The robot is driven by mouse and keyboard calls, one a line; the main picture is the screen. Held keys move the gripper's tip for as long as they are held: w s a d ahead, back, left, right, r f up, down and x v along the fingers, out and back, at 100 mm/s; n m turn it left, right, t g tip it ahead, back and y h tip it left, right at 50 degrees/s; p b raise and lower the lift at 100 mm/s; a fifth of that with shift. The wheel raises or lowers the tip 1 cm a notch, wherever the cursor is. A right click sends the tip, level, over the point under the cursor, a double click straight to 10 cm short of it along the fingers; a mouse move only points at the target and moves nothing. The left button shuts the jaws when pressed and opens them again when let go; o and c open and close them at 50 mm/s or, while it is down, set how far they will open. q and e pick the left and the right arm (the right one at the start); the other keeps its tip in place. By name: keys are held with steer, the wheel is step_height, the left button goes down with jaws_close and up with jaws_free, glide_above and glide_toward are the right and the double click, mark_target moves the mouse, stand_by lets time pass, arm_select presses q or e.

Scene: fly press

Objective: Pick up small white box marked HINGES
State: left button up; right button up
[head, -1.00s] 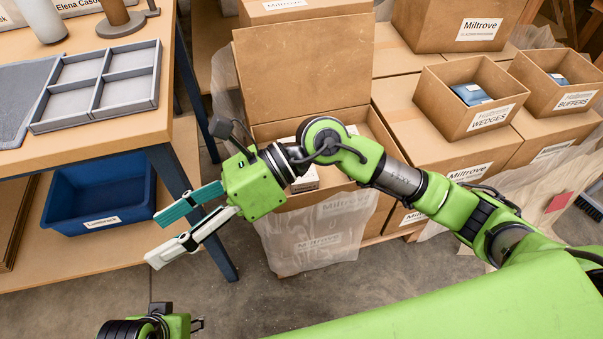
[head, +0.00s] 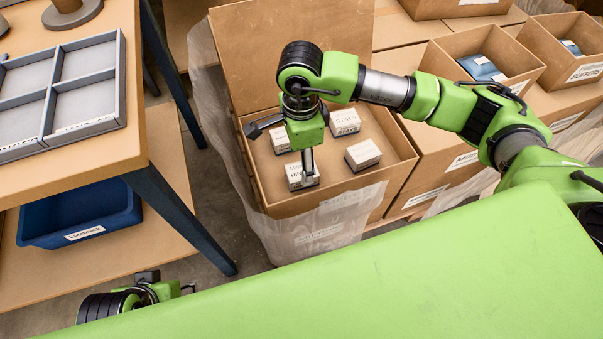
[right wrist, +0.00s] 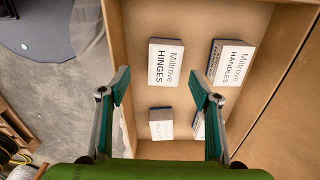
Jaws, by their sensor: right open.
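The small white HINGES box (right wrist: 166,64) lies label up in an open cardboard carton, seen in the right wrist view. In the head view the HINGES box (head: 300,181) is at the carton's front left, partly hidden by my right gripper (head: 309,165). My right gripper is open, pointing down over the carton. In the right wrist view the HINGES box appears ahead of and between its spread fingertips (right wrist: 160,80), with nothing held. I cannot tell the exact height gap. Part of my left arm's end shows at the bottom left of the head view; its fingers are hidden.
A HANDLES box (right wrist: 232,64) lies beside the HINGES box, and a STAYS box (head: 344,121) sits farther back. The carton's walls (head: 395,178) surround them. A bench with a grey divided tray (head: 124,95) and a blue bin (head: 85,215) are at the left.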

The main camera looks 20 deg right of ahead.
steer(key=shift+w+d+f+b, duration=0.1)
steer(key=shift+w+f+b, duration=0.1)
steer(key=shift+f, duration=0.95)
steer(key=shift+w+d+f+b, duration=0.1)
steer(key=shift+f+b, duration=0.1)
steer(key=shift+f, duration=0.95)
steer(key=shift+w+d+f+b, duration=0.1)
steer(key=shift+f+b, duration=0.1)
steer(key=shift+f, duration=0.95)
steer(key=shift+a, duration=0.1)
steer(key=c, duration=1.4)
